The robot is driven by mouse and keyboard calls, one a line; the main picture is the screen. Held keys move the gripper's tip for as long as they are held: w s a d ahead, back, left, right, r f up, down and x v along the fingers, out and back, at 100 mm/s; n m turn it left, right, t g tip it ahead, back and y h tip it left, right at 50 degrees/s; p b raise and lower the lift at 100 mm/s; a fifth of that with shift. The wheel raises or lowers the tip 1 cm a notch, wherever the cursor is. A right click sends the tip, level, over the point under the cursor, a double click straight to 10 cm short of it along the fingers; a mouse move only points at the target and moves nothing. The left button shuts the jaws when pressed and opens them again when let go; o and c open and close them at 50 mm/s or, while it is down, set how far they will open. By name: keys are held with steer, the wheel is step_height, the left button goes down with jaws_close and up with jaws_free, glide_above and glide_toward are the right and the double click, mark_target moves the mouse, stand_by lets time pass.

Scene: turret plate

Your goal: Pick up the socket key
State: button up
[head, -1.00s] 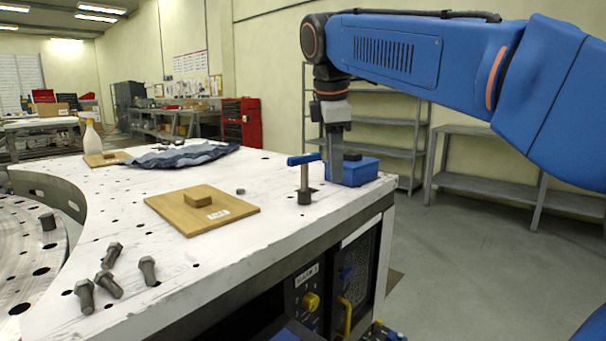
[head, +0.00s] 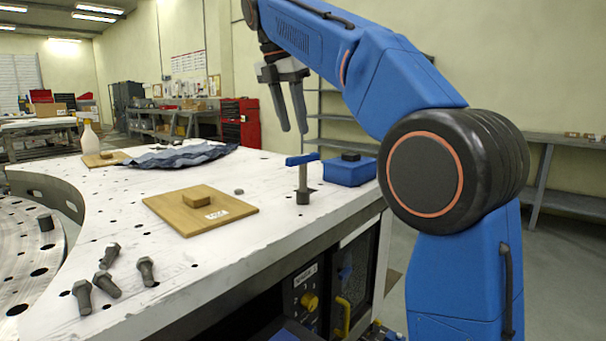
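The socket key (head: 303,182) stands upright on the white table (head: 235,259), near its right edge. It has a blue cross handle on top, a grey shaft and a dark socket at the foot. My gripper (head: 292,131) hangs in the air above and behind the key, fingers pointing down. The two grey fingers are apart with nothing between them. The gripper is not touching the key.
A blue box (head: 350,171) stands just right of the key. A wooden board with a knob (head: 180,222) lies to the left. Several bolts (head: 105,284) lie at front left, a crumpled blue cloth (head: 180,155) and a spray bottle (head: 89,137) farther back.

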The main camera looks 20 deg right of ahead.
mark_target(301, 155)
steer(key=x, duration=0.9)
steer(key=shift+d+f, duration=0.1)
steer(key=shift+f, duration=0.2)
steer(key=shift+s+x, duration=0.15)
steer(key=shift+x, duration=1.2)
steer(key=shift+s+x, duration=0.15)
steer(key=shift+x, duration=1.2)
jaws_close()
